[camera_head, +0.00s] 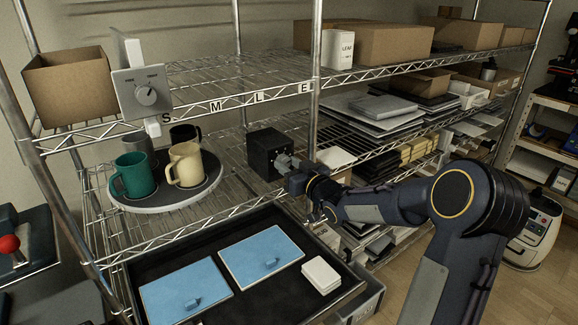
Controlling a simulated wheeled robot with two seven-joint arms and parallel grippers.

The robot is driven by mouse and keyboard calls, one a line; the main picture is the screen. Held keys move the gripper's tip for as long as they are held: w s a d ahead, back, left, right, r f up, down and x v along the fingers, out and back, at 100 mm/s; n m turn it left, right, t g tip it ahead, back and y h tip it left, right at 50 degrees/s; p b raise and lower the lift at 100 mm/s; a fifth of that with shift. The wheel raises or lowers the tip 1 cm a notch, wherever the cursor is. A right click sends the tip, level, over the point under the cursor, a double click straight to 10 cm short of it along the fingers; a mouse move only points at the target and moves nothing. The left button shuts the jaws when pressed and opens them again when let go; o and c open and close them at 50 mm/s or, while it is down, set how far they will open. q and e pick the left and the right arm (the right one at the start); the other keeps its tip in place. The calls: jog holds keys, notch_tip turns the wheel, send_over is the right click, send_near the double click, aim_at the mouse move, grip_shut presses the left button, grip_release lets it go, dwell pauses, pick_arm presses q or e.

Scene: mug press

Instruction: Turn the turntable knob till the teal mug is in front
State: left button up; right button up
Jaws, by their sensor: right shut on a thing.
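The round grey turntable (165,203) sits on the middle wire shelf at the left. It carries a teal mug (131,175) at the front left, a cream mug (185,165) at the front right, a black mug (182,134) at the back right and a grey mug (138,142) at the back left, partly hidden by the teal one. A black box (262,150) stands right of the turntable. My right gripper (288,164) is shut on the turntable knob at the box's right-hand face. The gripper mostly hides the knob. My left gripper is out of view.
A panel with a dial (146,93) hangs at the upper shelf edge above the mugs. A black tray (222,298) with blue plates (262,252) and a white stack (320,275) lies below. A shelf post (315,100) stands behind my right gripper.

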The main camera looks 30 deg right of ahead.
dwell(0.5)
jog(key=o, duration=1)
jog(key=shift+s, duration=0.1)
jog(key=s+b, duration=0.1)
jog(key=s, duration=0.6)
jog(key=shift+s+d, duration=0.3)
jog(key=shift+s, duration=0.05)
jog(key=s+a+f+g+y, duration=0.1)
jog(key=s+a+f+g, duration=0.2)
jog(key=s+a, duration=0.3)
jog(key=s+a+f+m+g, duration=0.1)
jog(key=s+a+f+g, duration=0.2)
jog(key=s, duration=1)
jog(key=s+a+f+g+y, duration=0.1)
jog(key=s+a+f+g, duration=0.2)
jog(key=s+a+g, duration=0.3)
jog(key=s+a, duration=0.2)
jog(key=s, duration=0.2)
jog(key=shift+s+a+m+y, duration=0.25)
jog(key=shift+a+m+y, duration=0.05)
jog(key=shift+m, duration=0.1)
